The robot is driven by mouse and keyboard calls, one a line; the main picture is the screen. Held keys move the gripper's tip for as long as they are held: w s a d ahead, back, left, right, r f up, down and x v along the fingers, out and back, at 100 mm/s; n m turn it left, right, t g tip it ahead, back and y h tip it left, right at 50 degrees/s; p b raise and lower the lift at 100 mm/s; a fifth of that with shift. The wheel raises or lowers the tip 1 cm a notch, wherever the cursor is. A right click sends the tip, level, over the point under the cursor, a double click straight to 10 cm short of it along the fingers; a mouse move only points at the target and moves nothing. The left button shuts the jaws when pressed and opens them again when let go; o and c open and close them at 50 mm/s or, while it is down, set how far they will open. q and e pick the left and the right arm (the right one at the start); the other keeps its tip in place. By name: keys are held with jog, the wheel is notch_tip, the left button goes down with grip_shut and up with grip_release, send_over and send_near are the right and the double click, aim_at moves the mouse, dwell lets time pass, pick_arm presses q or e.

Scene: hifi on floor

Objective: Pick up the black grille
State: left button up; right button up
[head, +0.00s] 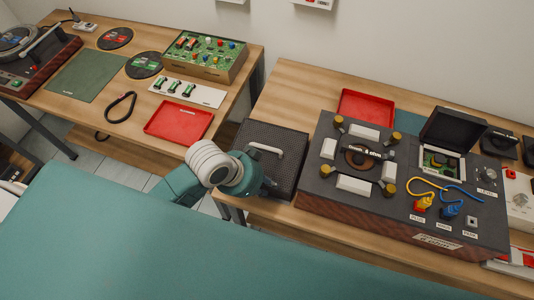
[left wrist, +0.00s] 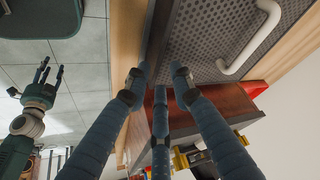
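The black grille (head: 262,133) is a dark perforated panel with a white handle (head: 266,149). It lies on the right-hand table at its left end, beside the large console. In the left wrist view the grille (left wrist: 215,35) fills the upper right, its white handle (left wrist: 262,40) farther right. My left gripper (left wrist: 158,82) has its fingers apart with nothing between them, close to the grille's edge; I cannot tell whether they touch it. In the head view my arm hides most of this gripper. My right gripper (left wrist: 45,78) shows open and empty over the floor.
The large console (head: 400,185) with knobs and cables stands right of the grille. A red tray (head: 366,107) lies behind. The left table holds another red tray (head: 179,121), a green circuit box (head: 205,55) and a turntable (head: 30,65). A gap separates the tables.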

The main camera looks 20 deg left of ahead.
pick_arm(q)
jog(key=w+r+m, duration=0.1)
jog(key=w+m, duration=0.1)
jog(key=w+a+r+m, duration=0.1)
jog(key=w+r+m+g+h, duration=0.1)
jog(key=w+m, duration=0.1)
jog(key=shift+w+a+r+m, duration=0.2)
jog(key=shift+w+r+m, duration=0.1)
jog(key=shift+r, duration=0.05)
jog(key=w+a+r+m, duration=0.3)
jog(key=w+a+r, duration=0.15)
jog(key=a, duration=0.25)
jog(key=g+p, duration=0.1)
jog(key=p, duration=0.1)
send_over(267, 149)
jog(key=s+a, duration=0.1)
jog(key=a, duration=0.1)
jog(key=f, duration=0.4)
jog(key=shift+a+f, duration=0.2)
jog(key=shift+d+f+p, duration=0.15)
jog(key=shift+f+p, duration=0.1)
jog(key=shift+p, duration=0.1)
jog(key=p+x, duration=0.1)
jog(key=x, duration=0.2)
jog(key=shift+d+f+p, duration=0.1)
jog(key=shift+f+p, duration=0.2)
jog(key=shift+p, duration=0.05)
jog(key=shift+w+d+f, duration=0.15)
jog(key=shift+f, duration=0.3)
grip_shut()
